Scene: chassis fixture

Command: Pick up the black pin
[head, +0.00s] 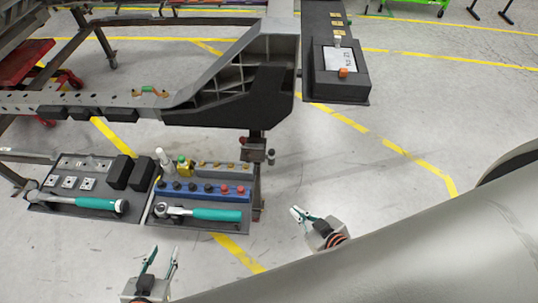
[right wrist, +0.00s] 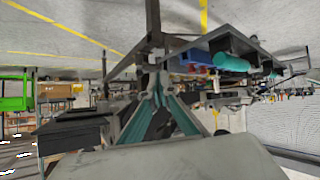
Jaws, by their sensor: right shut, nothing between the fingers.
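Several small black pins (head: 193,187) stand in a row in a blue rack (head: 174,194) in the right-hand tray in the head view, beside red ones (head: 240,190). At this size I cannot tell one black pin from another. My left gripper (head: 165,251) is open and empty, in front of the trays and below the rack in the picture. My right gripper (head: 297,212) is shut and empty, to the right of the tray and apart from it. Its teal fingers also show in the right wrist view (right wrist: 157,80), with the blue rack (right wrist: 196,58) beyond, partly hidden.
A teal-handled ratchet (head: 205,213) lies in front of the rack, and another tool (head: 95,203) lies in the left tray. Black blocks (head: 120,171) stand between. The grey chassis beam (head: 225,75) overhangs behind the trays. A dark box (head: 340,85) is at upper right.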

